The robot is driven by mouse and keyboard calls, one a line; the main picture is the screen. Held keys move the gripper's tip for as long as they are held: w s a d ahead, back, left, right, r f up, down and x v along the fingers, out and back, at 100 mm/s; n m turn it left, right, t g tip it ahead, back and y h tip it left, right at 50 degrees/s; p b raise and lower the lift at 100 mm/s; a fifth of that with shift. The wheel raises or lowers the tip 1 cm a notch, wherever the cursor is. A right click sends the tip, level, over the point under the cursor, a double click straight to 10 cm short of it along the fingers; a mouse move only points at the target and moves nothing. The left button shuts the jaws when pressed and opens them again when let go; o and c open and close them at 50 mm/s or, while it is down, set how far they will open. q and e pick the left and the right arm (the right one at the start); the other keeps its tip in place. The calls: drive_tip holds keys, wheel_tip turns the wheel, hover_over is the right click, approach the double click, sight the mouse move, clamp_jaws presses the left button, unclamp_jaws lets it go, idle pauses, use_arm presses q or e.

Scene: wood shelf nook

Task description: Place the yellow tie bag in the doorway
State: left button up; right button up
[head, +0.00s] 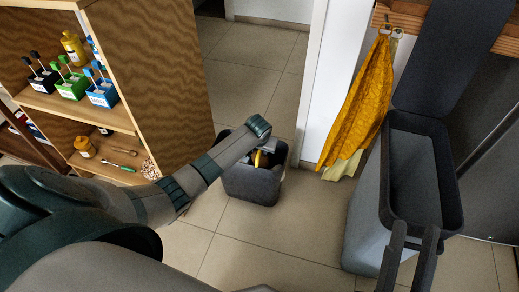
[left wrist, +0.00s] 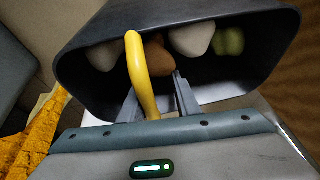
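A yellow curved strip (left wrist: 137,70), maybe the tie of the bag, rises from a dark bin (left wrist: 75,50) in the left wrist view. The bag itself is not clearly visible. In the head view the small dark bin (head: 252,188) stands on the floor, with a bit of yellow (head: 260,160) inside. My left gripper (left wrist: 153,95) is open at the bin's mouth, its fingers apart on either side of the strip. In the head view my arm hides it. My right gripper (head: 411,250) is open and empty before the tall bin. The doorway (head: 250,62) lies beyond, between shelf and white wall.
A wooden shelf (head: 160,60) with bottles and small boxes stands left. A tall grey bin (head: 367,215) with raised lid stands right. A yellow cloth (head: 355,105) hangs from a hook by the white wall (head: 335,70). Pale lumps (left wrist: 193,38) lie in the small bin. The doorway floor is clear.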

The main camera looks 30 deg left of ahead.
use_arm(q)
drive_tip(key=shift+w+r, duration=0.1)
drive_tip(key=shift+r, duration=0.05)
